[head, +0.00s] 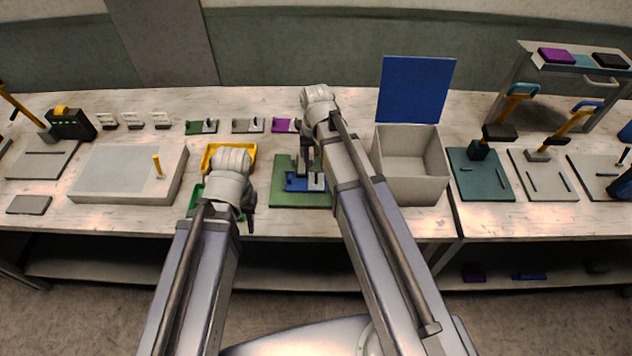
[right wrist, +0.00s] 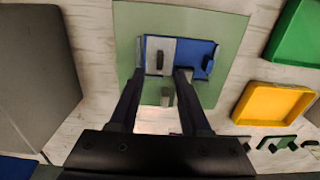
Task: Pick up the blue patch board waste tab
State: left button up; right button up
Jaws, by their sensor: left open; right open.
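The blue patch board (head: 297,185) lies on a green mat (head: 285,202) at the middle front of the bench. In the right wrist view, the blue board (right wrist: 183,48) carries a silver-grey strip with a dark upright tab (right wrist: 160,61). A second dark tab (right wrist: 206,63) stands on its blue part. My right gripper (right wrist: 160,74) is open above the board, its fingertips either side of the silver strip's tab; contact cannot be told. My left gripper (head: 250,222) is open over the green tray (head: 198,196), left of the mat, its fingers partly hidden.
A yellow tray (head: 242,152) sits behind the left gripper. An open box (head: 418,190) with a raised blue lid (head: 415,88) stands right of the mat. A grey slab (head: 110,188) fills the left. Small coloured boards line the back. A grey post (right wrist: 167,95) stands beside the board.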

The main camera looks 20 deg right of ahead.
aim_at(316, 175)
jog(key=shift+f+b, duration=2.55)
jog(key=shift+f, duration=0.05)
jog(key=shift+r, duration=0.1)
grip_shut()
